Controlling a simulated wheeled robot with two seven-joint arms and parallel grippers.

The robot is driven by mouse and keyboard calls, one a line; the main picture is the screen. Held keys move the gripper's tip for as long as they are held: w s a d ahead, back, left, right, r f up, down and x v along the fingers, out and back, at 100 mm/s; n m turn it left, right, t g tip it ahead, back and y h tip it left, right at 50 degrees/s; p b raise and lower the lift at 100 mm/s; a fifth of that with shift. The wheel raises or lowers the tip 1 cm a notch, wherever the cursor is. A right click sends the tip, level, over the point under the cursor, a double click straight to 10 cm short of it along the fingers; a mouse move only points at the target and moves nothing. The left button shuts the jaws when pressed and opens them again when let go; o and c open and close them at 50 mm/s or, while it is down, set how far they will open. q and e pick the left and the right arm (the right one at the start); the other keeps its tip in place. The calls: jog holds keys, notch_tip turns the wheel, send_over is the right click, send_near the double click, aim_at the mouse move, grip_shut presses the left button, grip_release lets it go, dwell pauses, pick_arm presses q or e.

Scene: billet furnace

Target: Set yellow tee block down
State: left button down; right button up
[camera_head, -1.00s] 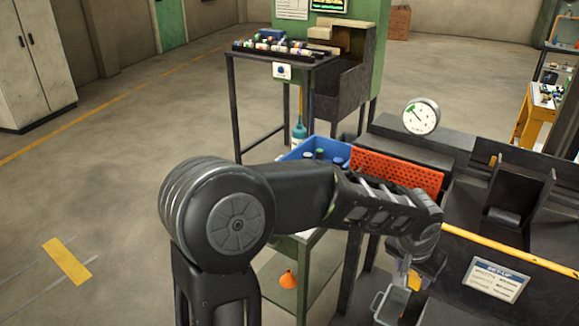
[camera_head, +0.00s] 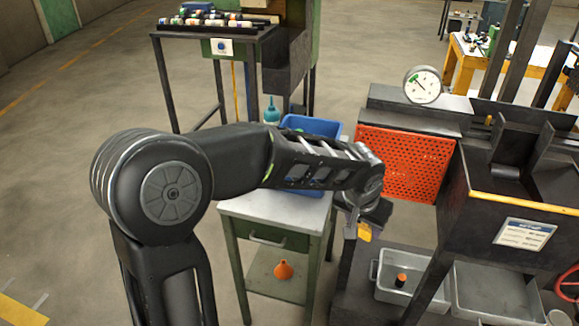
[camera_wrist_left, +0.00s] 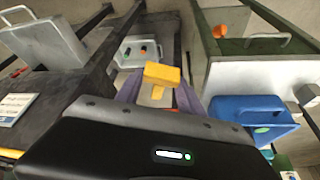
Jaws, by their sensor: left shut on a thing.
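The yellow tee block (camera_head: 364,233) hangs below the wrist of my left arm, mostly hidden by the hand in the head view. The gripper also shows in the wrist view (camera_wrist_left: 158,92). My right gripper is not in view.
The grey bin holds an orange and black piece (camera_head: 400,280). A second grey tray (camera_head: 490,296) stands to its right. An orange perforated panel (camera_head: 405,163) rises behind the arm. A blue bin (camera_head: 312,125) stands on the green table (camera_head: 270,218), with an orange funnel (camera_head: 284,270) below.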

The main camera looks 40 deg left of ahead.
pick_arm(q)
jog(key=s+a+f+n, duration=0.2)
jog(key=s+a+f, duration=0.1)
jog(key=s+a, duration=0.4)
jog(key=s+a+f+n+y, duration=0.1)
jog(key=s+a+f, duration=0.3)
jog(key=s+a, duration=0.3)
jog(key=a, duration=0.3)
jog(key=shift+a+n, duration=0.3)
jog(key=shift+n, duration=0.1)
jog(key=shift+f, duration=0.1)
jog(key=w+a+p, duration=0.1)
jog(key=w, duration=0.3)
jog(key=w+a+p, duration=0.1)
jog(key=w+a, duration=0.1)
jog(key=w, duration=0.3)
jog(key=w+a+p, duration=0.1)
jog(key=w, duration=0.4)
jog(key=shift+a, duration=0.4)
